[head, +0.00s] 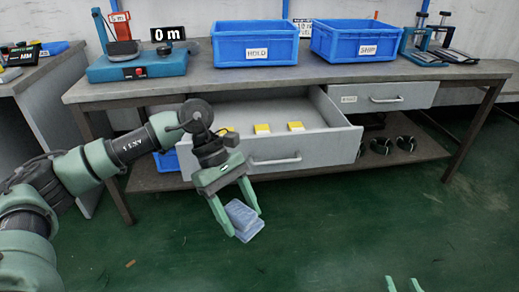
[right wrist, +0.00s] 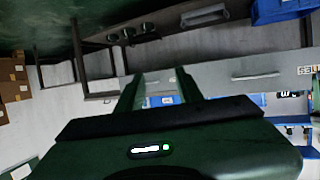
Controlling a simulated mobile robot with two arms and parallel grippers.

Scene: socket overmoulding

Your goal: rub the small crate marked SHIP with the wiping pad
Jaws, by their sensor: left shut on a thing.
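The blue crate marked SHIP (head: 335,45) stands on the bench top, right of the middle in the head view. The wiping pad (head: 243,220) is a pale blue folded block. My left gripper (head: 240,222) is shut on the pad and holds it in front of the open drawer, lower than the bench top and well apart from the crate. My right gripper (head: 403,285) shows only its fingertips at the bottom edge of the head view. In the right wrist view its fingers (right wrist: 163,88) are apart, with nothing seen held between them.
A blue crate marked HOLD (head: 232,50) stands left of the SHIP crate. An open drawer (head: 300,152) with several yellow items juts out below. A blue device (head: 130,67) stands at the bench's left, and blue-and-black stands (head: 428,50) at its right. The green floor in front is clear.

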